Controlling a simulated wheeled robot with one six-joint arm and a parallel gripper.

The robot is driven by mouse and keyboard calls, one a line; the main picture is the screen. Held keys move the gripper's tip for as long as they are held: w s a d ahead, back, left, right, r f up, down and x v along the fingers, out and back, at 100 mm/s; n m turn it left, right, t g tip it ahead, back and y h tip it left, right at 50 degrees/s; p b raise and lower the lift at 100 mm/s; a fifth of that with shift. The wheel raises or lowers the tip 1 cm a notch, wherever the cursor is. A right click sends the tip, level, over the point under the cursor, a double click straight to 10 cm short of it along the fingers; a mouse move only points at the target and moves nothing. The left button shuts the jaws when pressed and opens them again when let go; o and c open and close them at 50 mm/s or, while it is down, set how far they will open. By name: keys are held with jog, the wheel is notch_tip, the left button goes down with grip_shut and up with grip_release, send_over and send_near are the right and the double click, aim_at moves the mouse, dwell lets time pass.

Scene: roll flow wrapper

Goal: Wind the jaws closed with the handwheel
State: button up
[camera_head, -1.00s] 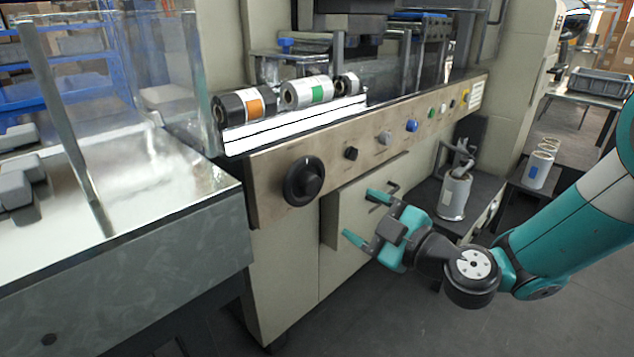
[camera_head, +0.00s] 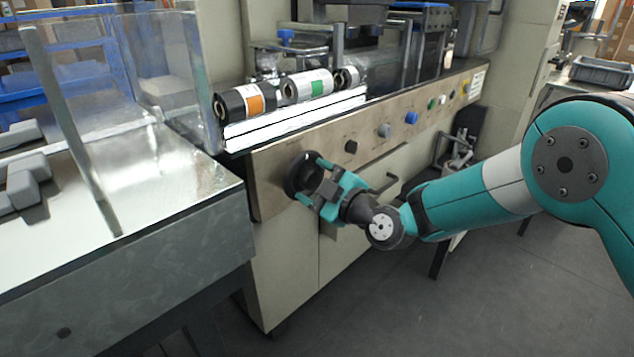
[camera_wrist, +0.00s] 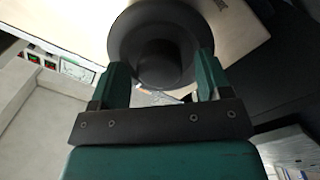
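The handwheel (camera_head: 297,178) is a round black wheel with a raised hub on the front panel of the machine. My gripper (camera_head: 309,178) is at the wheel in the head view, its two teal fingers pointing at it and partly covering it. In the wrist view the handwheel (camera_wrist: 160,45) fills the top middle, with its hub facing me. The fingers of my gripper (camera_wrist: 160,80) stand apart on either side of the hub, over the wheel's lower part. Whether they touch the wheel cannot be told. The jaws cannot be made out.
A door handle (camera_head: 387,183) juts out below the panel. Rolls (camera_head: 245,102) lie on a white ledge above. A metal table (camera_head: 150,190) stands at left.

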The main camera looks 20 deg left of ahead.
jog(key=c, duration=0.9)
